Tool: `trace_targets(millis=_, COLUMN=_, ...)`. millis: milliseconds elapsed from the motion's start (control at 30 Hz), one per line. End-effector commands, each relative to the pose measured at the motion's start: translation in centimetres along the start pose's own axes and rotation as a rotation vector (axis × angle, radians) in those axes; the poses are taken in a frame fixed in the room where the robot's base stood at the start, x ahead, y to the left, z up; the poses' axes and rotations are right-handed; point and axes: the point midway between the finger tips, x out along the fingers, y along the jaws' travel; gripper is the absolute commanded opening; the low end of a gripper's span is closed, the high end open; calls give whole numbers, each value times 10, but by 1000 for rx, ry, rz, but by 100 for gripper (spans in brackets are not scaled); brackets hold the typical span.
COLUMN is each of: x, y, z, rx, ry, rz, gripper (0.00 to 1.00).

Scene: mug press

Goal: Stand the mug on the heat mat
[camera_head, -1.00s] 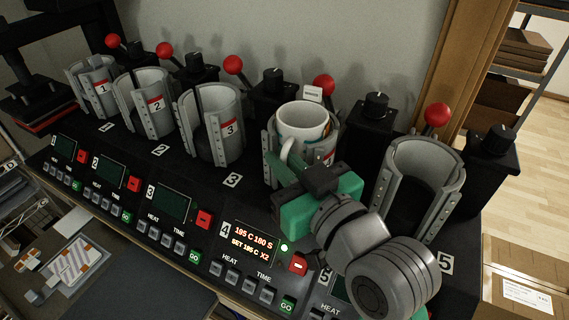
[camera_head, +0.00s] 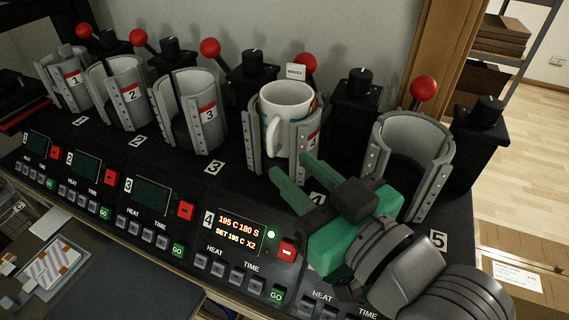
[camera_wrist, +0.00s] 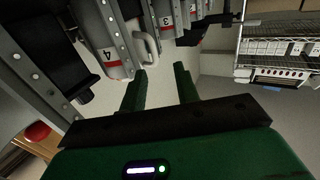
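The white mug (camera_head: 285,103) stands upright in the grey clamp of press 4 (camera_head: 252,130), its handle facing out to the front. The handle also shows in the wrist view (camera_wrist: 148,46), just beyond the fingertips. My green gripper (camera_head: 291,167) is in front of press 4, low and to the right. Its two fingers are apart with nothing between them, and it also shows open in the wrist view (camera_wrist: 160,70). A plain dark mat-like surface (camera_head: 135,275) lies at the lower left; I cannot tell whether it is the heat mat.
Press 4's display (camera_head: 241,229) is lit, with a green light. A panel of buttons runs along the front. Cardboard boxes (camera_head: 520,275) stand at right.

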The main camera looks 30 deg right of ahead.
Motion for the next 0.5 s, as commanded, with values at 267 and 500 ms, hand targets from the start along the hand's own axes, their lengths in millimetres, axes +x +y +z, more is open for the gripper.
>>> trace_targets(millis=267, x=-2, y=0, z=0, rx=0, ry=-1, rz=-1, gripper=31)
trace_targets(millis=500, x=20, y=-42, z=-35, rx=-30, ry=125, rz=24, gripper=31)
